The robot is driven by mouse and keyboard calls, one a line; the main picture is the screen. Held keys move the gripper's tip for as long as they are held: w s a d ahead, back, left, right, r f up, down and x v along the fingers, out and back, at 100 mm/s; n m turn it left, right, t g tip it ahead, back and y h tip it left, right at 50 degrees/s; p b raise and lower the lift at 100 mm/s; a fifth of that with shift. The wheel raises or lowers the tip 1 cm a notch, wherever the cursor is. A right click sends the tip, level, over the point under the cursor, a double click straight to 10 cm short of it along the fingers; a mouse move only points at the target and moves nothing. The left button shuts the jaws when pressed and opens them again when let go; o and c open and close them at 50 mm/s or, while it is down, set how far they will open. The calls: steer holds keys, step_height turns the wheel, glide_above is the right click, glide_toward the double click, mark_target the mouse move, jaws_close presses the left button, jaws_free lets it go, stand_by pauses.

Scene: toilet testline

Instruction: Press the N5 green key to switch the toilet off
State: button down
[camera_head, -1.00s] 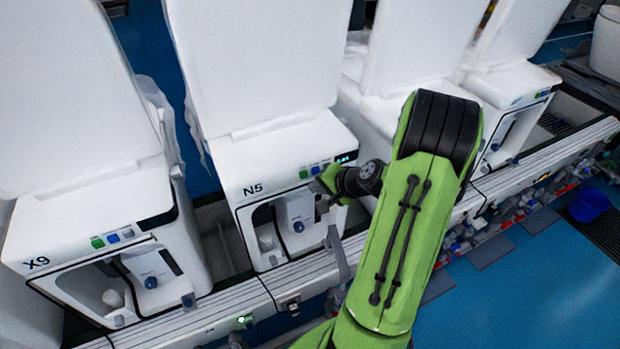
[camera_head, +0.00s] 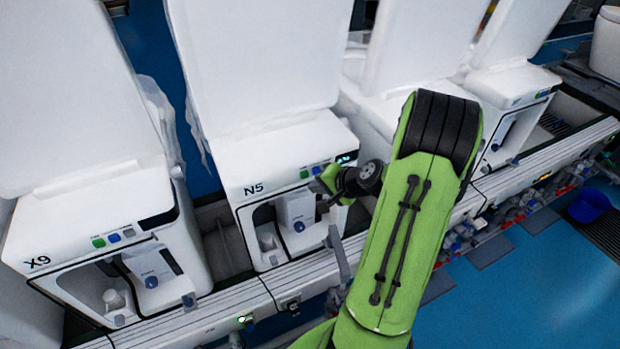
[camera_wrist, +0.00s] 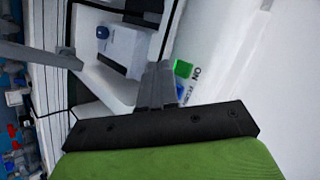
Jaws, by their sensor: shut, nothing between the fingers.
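The N5 toilet unit (camera_head: 285,165) is white, with its raised white lid behind it. Its green key (camera_head: 304,174) is on the upper front edge, right of the N5 label, with a blue key beside it on the right. In the wrist view the green key (camera_wrist: 183,69) is just right of my fingertips, with a small visible gap. My gripper (camera_wrist: 160,68) is shut and empty, its grey fingers together. In the head view my gripper (camera_head: 318,185) is in front of the N5 panel, just below and right of the green key. Whether the fingertips touch the panel cannot be told.
The X9 unit (camera_head: 100,235), with its own green key (camera_head: 98,242), stands at left. More white units (camera_head: 510,85) stand at right. A pale rail (camera_head: 215,308) runs along the front. Blue floor (camera_head: 510,290) is open at lower right.

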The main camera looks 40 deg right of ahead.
steer(key=shift+w+a, duration=0.1)
steer(key=shift+w, duration=1.15)
steer(key=shift+w, duration=0.25)
steer(key=shift+s, duration=0.1)
steer(key=s+a+b, duration=0.2)
steer(key=s, duration=0.5)
stand_by(0.5)
